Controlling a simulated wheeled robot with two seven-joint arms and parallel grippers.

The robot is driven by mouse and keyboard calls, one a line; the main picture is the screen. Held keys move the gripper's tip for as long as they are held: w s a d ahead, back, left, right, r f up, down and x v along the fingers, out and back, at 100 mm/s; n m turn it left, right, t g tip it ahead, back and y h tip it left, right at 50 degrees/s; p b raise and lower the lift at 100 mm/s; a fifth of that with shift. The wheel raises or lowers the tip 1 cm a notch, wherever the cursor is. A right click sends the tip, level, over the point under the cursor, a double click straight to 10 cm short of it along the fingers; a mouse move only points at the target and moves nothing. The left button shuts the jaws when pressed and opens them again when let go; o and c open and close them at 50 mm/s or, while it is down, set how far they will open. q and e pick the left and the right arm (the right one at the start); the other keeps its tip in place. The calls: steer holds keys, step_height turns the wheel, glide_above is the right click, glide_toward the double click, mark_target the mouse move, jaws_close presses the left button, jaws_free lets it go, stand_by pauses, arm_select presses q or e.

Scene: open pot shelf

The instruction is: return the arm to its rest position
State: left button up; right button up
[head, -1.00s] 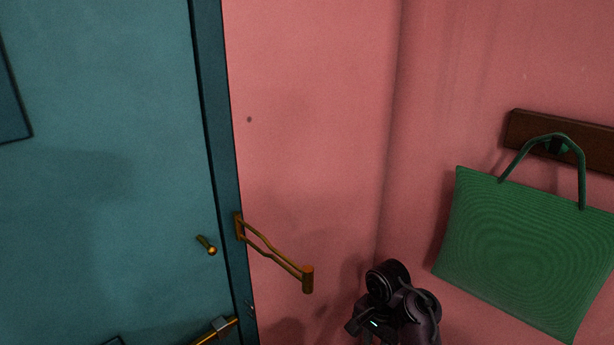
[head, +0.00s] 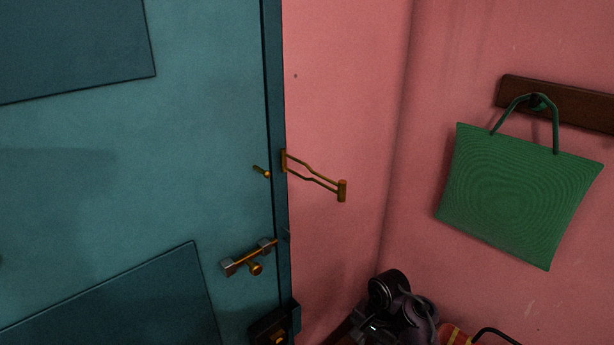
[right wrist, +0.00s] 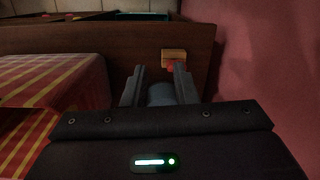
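My right arm (head: 395,308) shows as a dark jointed part at the bottom of the head view, low in front of the pink wall. Its fingertips are not visible there. In the right wrist view my right gripper (right wrist: 159,70) has its two grey fingers apart. A bluish rounded thing (right wrist: 161,95) shows in the gap between them; I cannot tell what it is, and it does not look gripped. A wooden board (right wrist: 80,40) with a small light wooden block (right wrist: 174,55) lies beyond the fingers. My left gripper is in neither view.
A teal door (head: 190,160) with brass latches (head: 250,258) fills the left. A brass hinged guard (head: 318,178) sticks out over the pink wall (head: 350,100). A green bag (head: 515,195) hangs from a wooden rail (head: 560,105). A red-yellow striped cloth (right wrist: 50,90) lies left of the gripper.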

steer(key=s+f+n, duration=0.2)
steer(key=s+f, duration=0.4)
steer(key=f, duration=0.3)
steer(key=s+f+n+y, duration=0.1)
steer(key=s+f, duration=0.4)
steer(key=f, duration=0.4)
steer(key=s+f+n, duration=0.2)
steer(key=s+f, duration=0.4)
steer(key=f, duration=0.3)
steer(key=s+d+f+n+h, duration=0.1)
steer(key=s+d+f+n, duration=0.2)
steer(key=s, duration=0.6)
steer(key=s+d+f+n+t, duration=0.1)
steer(key=s+d+f, duration=0.3)
steer(key=s, duration=0.5)
steer(key=s+d+f+n+h, duration=0.1)
steer(key=s+f+n, duration=0.1)
steer(key=s+f, duration=0.5)
arm_select(q)
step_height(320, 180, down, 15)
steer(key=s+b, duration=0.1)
steer(key=b, duration=1.3)
steer(key=shift+b, duration=0.35)
arm_select(e)
step_height(320, 180, down, 13)
steer(key=s, duration=0.1)
steer(key=shift+s+d, duration=0.15)
steer(key=shift+s, duration=0.05)
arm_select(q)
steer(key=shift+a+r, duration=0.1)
